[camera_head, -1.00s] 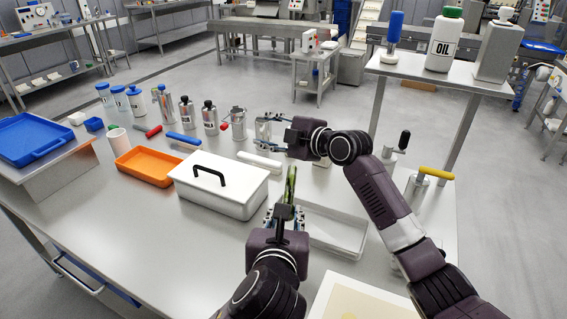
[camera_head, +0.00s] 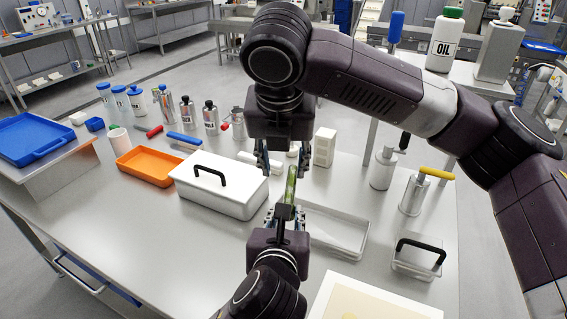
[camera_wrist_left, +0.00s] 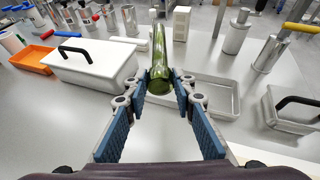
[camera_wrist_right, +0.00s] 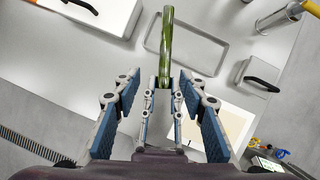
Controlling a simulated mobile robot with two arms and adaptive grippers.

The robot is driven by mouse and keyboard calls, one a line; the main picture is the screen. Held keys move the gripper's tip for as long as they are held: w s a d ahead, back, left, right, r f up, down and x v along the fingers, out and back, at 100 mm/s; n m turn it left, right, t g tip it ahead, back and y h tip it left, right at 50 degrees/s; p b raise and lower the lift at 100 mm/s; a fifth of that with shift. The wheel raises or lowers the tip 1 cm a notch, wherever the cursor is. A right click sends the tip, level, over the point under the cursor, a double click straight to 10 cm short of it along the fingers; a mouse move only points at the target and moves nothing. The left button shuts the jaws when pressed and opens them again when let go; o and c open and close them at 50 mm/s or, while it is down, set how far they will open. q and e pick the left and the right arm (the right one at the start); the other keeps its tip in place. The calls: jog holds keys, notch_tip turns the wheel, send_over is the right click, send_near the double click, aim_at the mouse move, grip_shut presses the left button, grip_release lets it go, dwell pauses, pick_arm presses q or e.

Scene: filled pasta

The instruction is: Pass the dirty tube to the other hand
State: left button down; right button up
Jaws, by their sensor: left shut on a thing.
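The right gripper holds nothing.
A white lidded box (camera_head: 215,205) with a black handle stands left of the grippers. A shallow metal tray (camera_head: 345,254) lies just right. An orange tray (camera_head: 163,181), several bottles and metal canisters (camera_head: 382,172) stand around. The table's front left is clear.

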aim_at(286, 193)
jog(key=x, duration=1.2)
jog(key=shift+d, duration=0.2)
pick_arm(q)
jog(key=shift+d, duration=0.1)
pick_arm(e)
jog(key=shift+a+r, duration=0.1)
grip_shut()
pick_arm(q)
jog(key=c, duration=1.5)
grip_release()
jog(key=shift+c, duration=0.2)
